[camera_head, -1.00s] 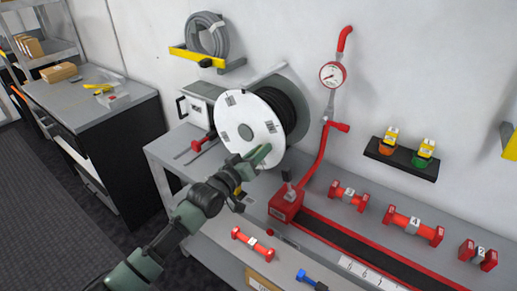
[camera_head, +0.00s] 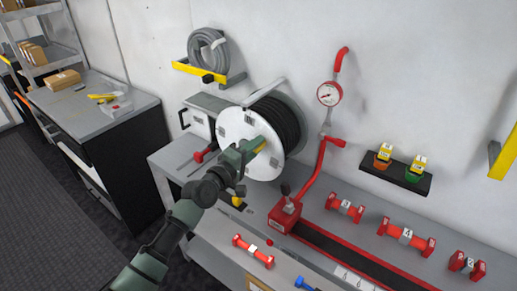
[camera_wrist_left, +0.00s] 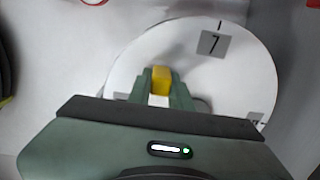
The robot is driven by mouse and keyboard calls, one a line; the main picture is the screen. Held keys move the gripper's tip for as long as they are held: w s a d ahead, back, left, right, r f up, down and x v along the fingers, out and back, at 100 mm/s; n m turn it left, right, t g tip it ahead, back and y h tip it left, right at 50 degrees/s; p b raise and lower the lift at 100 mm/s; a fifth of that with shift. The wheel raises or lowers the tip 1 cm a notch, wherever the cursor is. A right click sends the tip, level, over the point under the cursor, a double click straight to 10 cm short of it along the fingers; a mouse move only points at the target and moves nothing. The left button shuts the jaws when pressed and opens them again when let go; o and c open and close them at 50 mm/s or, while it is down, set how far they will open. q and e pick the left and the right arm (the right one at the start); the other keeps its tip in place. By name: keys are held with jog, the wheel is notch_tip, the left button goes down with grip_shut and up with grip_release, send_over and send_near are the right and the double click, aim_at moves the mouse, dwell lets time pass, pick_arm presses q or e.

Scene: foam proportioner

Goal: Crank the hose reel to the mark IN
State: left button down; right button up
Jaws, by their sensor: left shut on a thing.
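The hose reel has a white disc (camera_head: 236,128) with dark square labels and black hose (camera_head: 277,118) wound behind it. My left gripper (camera_head: 254,148) is at the right part of the disc, shut on the yellow crank handle (camera_head: 261,141). In the left wrist view, the yellow handle (camera_wrist_left: 161,80) sits between the green fingers, and the white disc (camera_wrist_left: 130,60) fills the area behind. A label reading 7 (camera_wrist_left: 213,43) shows above and right of the handle there. Another label at lower right is partly cut off. I cannot make out the mark IN. My right gripper is out of view.
A red lever base (camera_head: 284,217) and red pipe with a pressure gauge (camera_head: 329,93) stand right of the reel. Red fittings (camera_head: 406,236) lie on the bench at right. A grey coiled hose (camera_head: 208,50) hangs above on a yellow bracket.

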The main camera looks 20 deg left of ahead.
pick_arm(q)
jog(key=shift+w+a+r+n, duration=0.15)
jog(key=shift+a+r+n, duration=0.25)
jog(key=shift+n, duration=0.5)
jog(key=c, duration=1.3)
grip_release()
jog(key=shift+a, duration=0.1)
jog(key=shift+b+v, duration=0.4)
jog(key=shift+v, duration=3.5)
